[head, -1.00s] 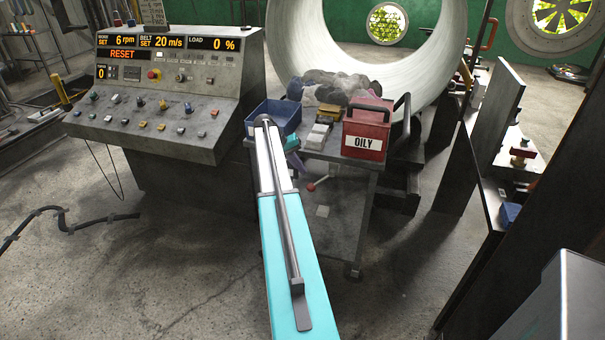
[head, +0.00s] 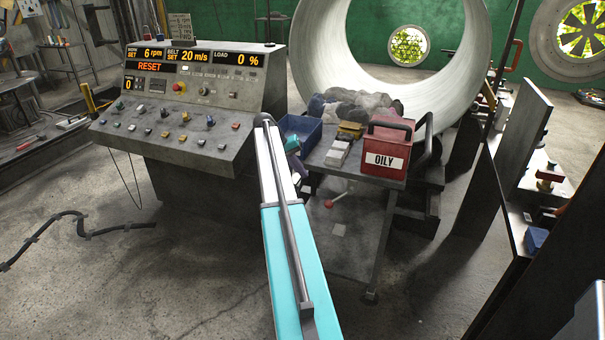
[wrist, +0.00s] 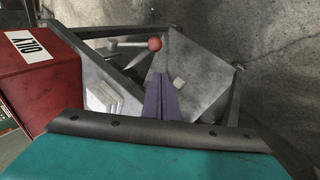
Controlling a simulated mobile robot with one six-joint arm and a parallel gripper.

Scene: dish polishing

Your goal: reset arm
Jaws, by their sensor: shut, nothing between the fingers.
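My arm reaches forward from the bottom of the head view, between the control console and the cart. In the head view, a little of my teal gripper shows past the end of the arm, beside the blue bin; its fingertips are hidden or too small to tell. In the wrist view, my gripper's purple fingers (wrist: 163,98) are together with nothing between them. They point down over the cart's lower part, apart from anything. The red OILY box (head: 384,150) stands on the cart (head: 366,172) to the right; it also shows in the wrist view (wrist: 50,85).
The console (head: 195,120) with RESET on its display stands at left. The blue bin (head: 300,131), grey rags (head: 355,104) and small blocks (head: 338,152) are on the cart. A red-knobbed lever (wrist: 154,44) sticks out below. A cable (head: 85,235) lies on open floor at left.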

